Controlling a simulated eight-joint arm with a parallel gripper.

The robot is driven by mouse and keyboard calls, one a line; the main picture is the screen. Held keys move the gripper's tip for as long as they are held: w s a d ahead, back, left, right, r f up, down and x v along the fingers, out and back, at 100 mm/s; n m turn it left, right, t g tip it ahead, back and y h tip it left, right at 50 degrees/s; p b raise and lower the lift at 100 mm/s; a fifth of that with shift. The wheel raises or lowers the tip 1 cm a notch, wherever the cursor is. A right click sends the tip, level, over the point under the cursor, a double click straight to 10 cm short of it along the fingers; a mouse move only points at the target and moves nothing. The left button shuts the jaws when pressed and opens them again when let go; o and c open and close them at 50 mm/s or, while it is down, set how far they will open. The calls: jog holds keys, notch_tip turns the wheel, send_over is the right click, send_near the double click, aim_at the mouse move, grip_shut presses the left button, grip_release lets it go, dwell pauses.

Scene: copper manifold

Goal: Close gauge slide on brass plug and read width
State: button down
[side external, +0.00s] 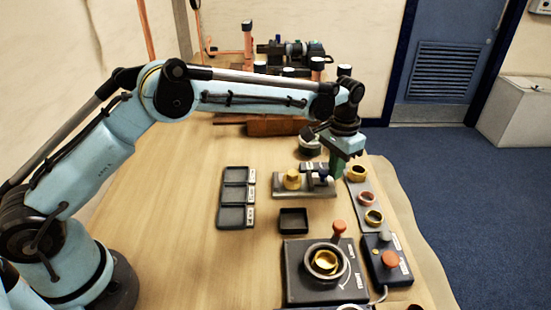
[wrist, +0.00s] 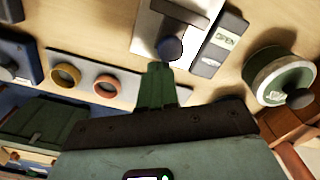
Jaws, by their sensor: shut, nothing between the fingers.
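The brass plug (side external: 292,180) stands upright on the left part of the gauge's pale base (side external: 290,194) in the side view. The dark gauge slide with its knob (side external: 320,170) is to the right of the plug; the exact gap between them is hard to tell. My green gripper (side external: 338,177) is at the right end of the gauge, shut and empty. In the wrist view my closed fingers (wrist: 157,68) point at the slide's dark round knob (wrist: 170,48), very near it; contact cannot be told. The plug does not show clearly there.
A grey strip with several rings (side external: 364,197) lies right of the gauge. A round green-white device (wrist: 281,76) sits beside the gauge.

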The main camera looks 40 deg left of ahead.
aim_at(328, 183)
jog(key=shift+s+a, duration=1)
dwell(1.2)
jog(key=shift+w+d, duration=0.1)
jog(key=shift+w+d, duration=0.35)
notch_tip(328, 183, up, 7)
dwell(1.2)
